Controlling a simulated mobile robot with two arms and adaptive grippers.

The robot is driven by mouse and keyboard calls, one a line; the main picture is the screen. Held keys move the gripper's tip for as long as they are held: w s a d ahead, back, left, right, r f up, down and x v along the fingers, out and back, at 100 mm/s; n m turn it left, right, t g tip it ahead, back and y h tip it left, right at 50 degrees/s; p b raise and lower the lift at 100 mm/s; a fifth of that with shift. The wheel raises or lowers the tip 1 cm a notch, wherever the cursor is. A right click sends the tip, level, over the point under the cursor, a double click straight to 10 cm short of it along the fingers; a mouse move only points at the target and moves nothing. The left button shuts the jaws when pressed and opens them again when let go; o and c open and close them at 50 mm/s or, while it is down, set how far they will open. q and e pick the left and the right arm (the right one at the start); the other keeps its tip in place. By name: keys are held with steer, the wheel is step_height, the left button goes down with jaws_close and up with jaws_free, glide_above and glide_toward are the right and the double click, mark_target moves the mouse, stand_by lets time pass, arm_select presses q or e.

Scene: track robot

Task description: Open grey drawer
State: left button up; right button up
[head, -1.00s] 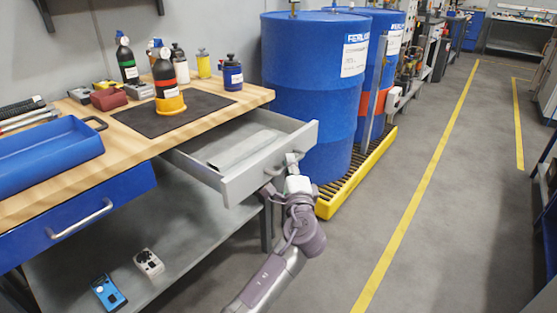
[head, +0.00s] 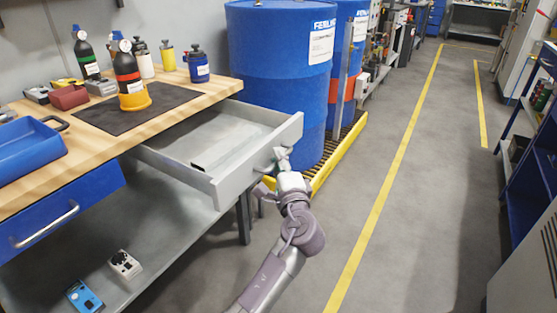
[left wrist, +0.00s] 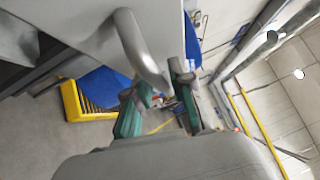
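The grey drawer (head: 215,145) under the wooden worktop is pulled well out, and its inside shows. Its front panel (head: 240,172) faces my arm. My left gripper (head: 273,161) is at the handle side of this panel in the head view. In the left wrist view, the two green-padded fingers of the left gripper (left wrist: 158,97) stand apart. The curved grey handle (left wrist: 140,48) reaches down to the gap between them. I see no clear grip on the handle. My right gripper is not in view.
Blue barrels (head: 280,70) stand on a yellow spill pallet (head: 340,155) just beyond the drawer. The worktop (head: 85,140) holds bottles and a blue tray (head: 30,150). A closed blue drawer (head: 60,210) is at left. The floor (head: 420,220) at right is clear.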

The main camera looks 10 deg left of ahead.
arm_select(q)
steer(key=shift+s, duration=0.1)
steer(key=r+v, duration=0.1)
steer(key=v, duration=0.6)
steer(key=shift+s+f, duration=0.15)
steer(key=shift+f, duration=0.35)
steer(key=shift+d, duration=0.1)
